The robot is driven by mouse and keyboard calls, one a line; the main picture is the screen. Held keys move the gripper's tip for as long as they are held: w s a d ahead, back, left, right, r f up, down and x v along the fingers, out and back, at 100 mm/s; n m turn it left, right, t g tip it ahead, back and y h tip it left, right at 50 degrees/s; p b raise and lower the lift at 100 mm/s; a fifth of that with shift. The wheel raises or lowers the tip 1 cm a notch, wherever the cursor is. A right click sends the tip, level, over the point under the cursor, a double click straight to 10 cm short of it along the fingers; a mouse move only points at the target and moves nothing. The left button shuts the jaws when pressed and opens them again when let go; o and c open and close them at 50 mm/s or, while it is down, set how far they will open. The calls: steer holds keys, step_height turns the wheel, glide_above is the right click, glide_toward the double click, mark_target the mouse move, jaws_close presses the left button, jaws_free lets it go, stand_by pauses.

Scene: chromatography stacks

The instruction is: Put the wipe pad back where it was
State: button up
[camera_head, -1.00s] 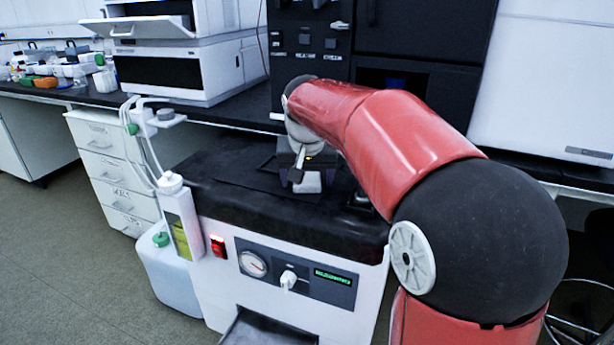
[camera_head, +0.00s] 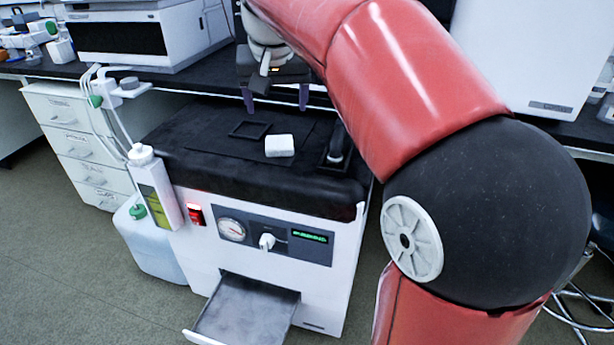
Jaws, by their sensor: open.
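The wipe pad (camera_head: 280,145) is a small white block. It lies on the black top (camera_head: 220,169) of the white pump cabinet, right of a small square black frame (camera_head: 250,129) on a dark mat. The pad is outside that frame. My gripper (camera_head: 276,108) is open and empty, above and behind the pad, with its two purple-grey fingers pointing down. It is apart from the pad. My red arm reaches in from the right and hides part of the area behind the gripper.
A bottle (camera_head: 150,180) and tubing are at the cabinet's left edge. An open drawer (camera_head: 245,312) juts out at the front. The dark bench (camera_head: 180,84) with instruments runs behind.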

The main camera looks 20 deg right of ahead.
steer(key=s+f+n, duration=0.1)
steer(key=s+f, duration=0.7)
steer(key=s, duration=0.3)
steer(key=s+d+f+n+t+y, duration=0.1)
steer(key=s+f, duration=0.7)
steer(key=s, duration=0.4)
steer(key=shift+s+d+f+n, duration=0.15)
steer(key=shift+s+f+n, duration=0.1)
steer(key=shift+f+n, duration=0.05)
steer(key=shift+c, duration=0.4)
